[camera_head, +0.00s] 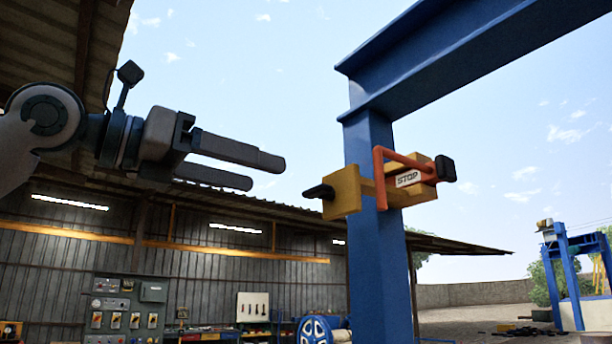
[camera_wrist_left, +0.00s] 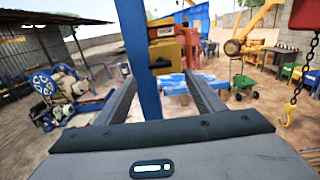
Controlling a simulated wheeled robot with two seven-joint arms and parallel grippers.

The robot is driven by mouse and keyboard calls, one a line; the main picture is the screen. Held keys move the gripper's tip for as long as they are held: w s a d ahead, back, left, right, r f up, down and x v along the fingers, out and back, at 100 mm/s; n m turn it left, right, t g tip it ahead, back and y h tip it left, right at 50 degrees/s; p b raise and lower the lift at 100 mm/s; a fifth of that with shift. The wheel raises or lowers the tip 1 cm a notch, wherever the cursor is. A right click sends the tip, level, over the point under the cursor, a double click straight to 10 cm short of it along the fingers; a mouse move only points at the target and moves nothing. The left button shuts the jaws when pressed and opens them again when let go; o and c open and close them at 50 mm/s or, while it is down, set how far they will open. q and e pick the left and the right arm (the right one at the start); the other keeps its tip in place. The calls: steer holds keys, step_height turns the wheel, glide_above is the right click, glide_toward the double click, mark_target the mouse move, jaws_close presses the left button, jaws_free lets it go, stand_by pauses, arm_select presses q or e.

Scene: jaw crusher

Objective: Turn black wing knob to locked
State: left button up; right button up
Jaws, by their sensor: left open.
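The black wing knob (camera_head: 319,191) sticks out from the left face of a yellow box (camera_head: 341,192) on a blue post. In the left wrist view the knob (camera_wrist_left: 160,64) shows on the yellow box (camera_wrist_left: 168,57), between and beyond my fingers. My left gripper (camera_head: 257,172) is open and empty, its fingers pointing right toward the box, with a gap between fingertips and knob. It also shows in the left wrist view (camera_wrist_left: 164,88). My right gripper is in neither view.
The blue post (camera_head: 374,145) carries a blue beam (camera_head: 470,45). An orange bar (camera_head: 380,178) and a STOP label (camera_head: 408,178) sit right of the yellow box, with another black part (camera_head: 445,168) beyond. Open air lies around my left gripper. A chain hook (camera_wrist_left: 287,115) hangs at the right.

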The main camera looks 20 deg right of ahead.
mark_target(311, 188)
arm_select(q)
steer(key=shift+p+x, duration=2.3)
steer(key=shift+x, duration=2.95)
steer(key=c, duration=1)
